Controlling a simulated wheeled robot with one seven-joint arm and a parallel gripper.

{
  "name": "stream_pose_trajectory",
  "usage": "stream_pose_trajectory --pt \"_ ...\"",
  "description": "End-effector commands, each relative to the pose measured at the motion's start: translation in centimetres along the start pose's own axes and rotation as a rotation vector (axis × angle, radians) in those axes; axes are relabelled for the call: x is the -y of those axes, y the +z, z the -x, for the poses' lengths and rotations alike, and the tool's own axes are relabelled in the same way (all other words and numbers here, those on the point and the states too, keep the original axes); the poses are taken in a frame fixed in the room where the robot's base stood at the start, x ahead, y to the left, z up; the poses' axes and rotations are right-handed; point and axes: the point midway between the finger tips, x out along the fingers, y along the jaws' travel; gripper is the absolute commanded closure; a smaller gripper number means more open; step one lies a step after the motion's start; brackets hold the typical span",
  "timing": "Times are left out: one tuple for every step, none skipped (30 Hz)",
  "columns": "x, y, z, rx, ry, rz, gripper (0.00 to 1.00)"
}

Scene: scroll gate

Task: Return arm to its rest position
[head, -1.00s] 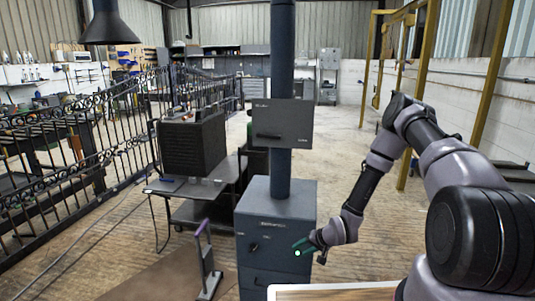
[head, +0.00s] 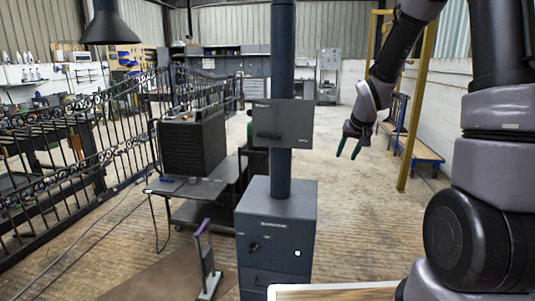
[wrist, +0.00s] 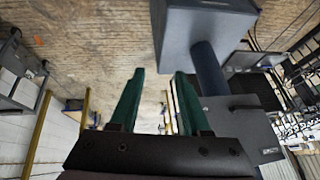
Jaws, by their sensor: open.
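My gripper (head: 349,147) hangs at the right of the head view, below my raised arm, with its two green fingers apart and nothing between them. In the wrist view the gripper (wrist: 160,90) shows its green fingers spread, with bare floor beyond them. It is apart from the dark grey cabinet (head: 277,235) and the grey box (head: 283,124) on the column, and stands to their right. In the wrist view the cabinet (wrist: 205,25) lies just beyond the right finger.
A black wrought-iron gate (head: 75,150) runs along the left. A dark metal table (head: 215,180) stands left of the cabinet. A yellow frame (head: 411,130) and a bench (head: 425,152) stand at the right. The floor (head: 355,215) between cabinet and arm is clear.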

Motion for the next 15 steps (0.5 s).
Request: stream_pose_trajectory --pt "0.0 -0.3 2.9 -0.019 0.009 -0.007 0.53" --pt "-0.1 -0.3 4.3 -0.023 0.014 -0.013 0.53" --pt "-0.1 -0.1 6.2 -0.027 0.019 -0.022 0.53" --pt "-0.2 0.0 7.6 -0.031 0.022 -0.029 0.53" --pt "-0.2 0.2 9.0 -0.034 0.025 -0.035 0.53" --pt "-0.3 0.6 10.9 -0.039 0.026 -0.046 0.53" --pt "-0.3 0.9 12.2 -0.042 0.026 -0.053 0.53" --pt "-0.3 1.3 13.5 -0.045 0.024 -0.06 0.53" --pt "-0.3 1.8 15.3 -0.05 0.021 -0.071 0.53" --pt "-0.4 2.3 16.6 -0.053 0.017 -0.08 0.53" --pt "-0.4 2.8 17.8 -0.055 0.013 -0.088 0.53" --pt "-0.3 3.6 19.4 -0.059 0.004 -0.1 0.53" --pt "-0.3 4.2 20.6 -0.06 -0.003 -0.107 0.53" --pt "-0.3 4.8 21.7 -0.062 -0.011 -0.116 0.53" --pt "-0.3 5.7 23.2 -0.065 -0.023 -0.126 0.53"
